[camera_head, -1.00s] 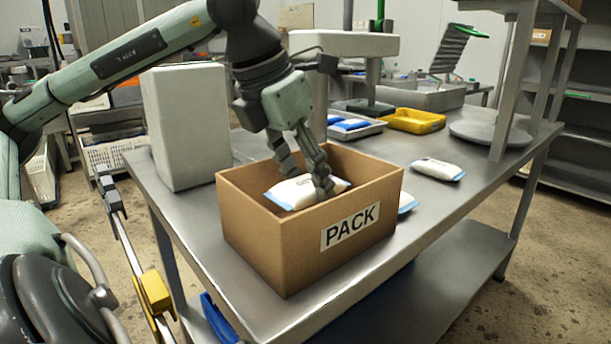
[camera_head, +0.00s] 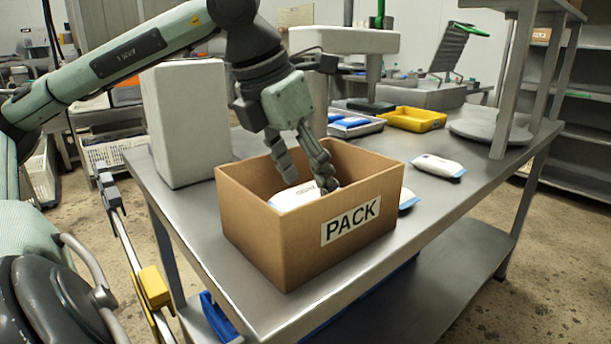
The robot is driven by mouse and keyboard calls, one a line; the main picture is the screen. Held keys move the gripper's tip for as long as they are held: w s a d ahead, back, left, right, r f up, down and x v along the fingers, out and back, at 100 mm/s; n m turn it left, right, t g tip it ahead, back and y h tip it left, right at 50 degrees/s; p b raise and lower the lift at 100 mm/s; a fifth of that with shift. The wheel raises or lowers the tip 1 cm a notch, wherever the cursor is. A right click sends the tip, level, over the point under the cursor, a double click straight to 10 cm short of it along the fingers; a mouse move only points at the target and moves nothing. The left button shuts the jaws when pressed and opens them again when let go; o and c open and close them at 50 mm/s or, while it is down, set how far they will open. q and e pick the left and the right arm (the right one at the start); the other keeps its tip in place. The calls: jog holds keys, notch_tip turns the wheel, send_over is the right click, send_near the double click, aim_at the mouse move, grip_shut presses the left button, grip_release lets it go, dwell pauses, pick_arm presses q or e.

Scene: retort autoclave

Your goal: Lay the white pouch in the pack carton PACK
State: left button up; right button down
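The brown pack carton (camera_head: 268,236), labelled PACK, stands open on the steel table. A white pouch (camera_head: 293,196) with a blue edge lies inside it, partly hidden by the front wall and the fingers. My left gripper (camera_head: 308,183) reaches down into the carton from above. Its two fingers are spread apart over the pouch, the right one in front of it; the fingertips' contact with it is unclear. My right gripper is not in view.
Another white pouch (camera_head: 438,167) lies on the table to the right, and one (camera_head: 407,199) shows partly behind the carton. A pale box-shaped block (camera_head: 187,125) stands behind left. A yellow tray (camera_head: 413,119) and a round plate (camera_head: 490,131) are farther back.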

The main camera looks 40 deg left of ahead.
pick_arm(q)
jog(key=shift+o, duration=0.2)
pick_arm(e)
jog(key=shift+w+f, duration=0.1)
pick_arm(q)
jog(key=shift+r, duration=0.2)
jog(key=shift+r+p, duration=0.7)
jog(key=shift+p, duration=0.25)
jog(key=v, duration=1.1)
jog(key=shift+s+r, duration=0.15)
jog(key=shift+r, duration=0.05)
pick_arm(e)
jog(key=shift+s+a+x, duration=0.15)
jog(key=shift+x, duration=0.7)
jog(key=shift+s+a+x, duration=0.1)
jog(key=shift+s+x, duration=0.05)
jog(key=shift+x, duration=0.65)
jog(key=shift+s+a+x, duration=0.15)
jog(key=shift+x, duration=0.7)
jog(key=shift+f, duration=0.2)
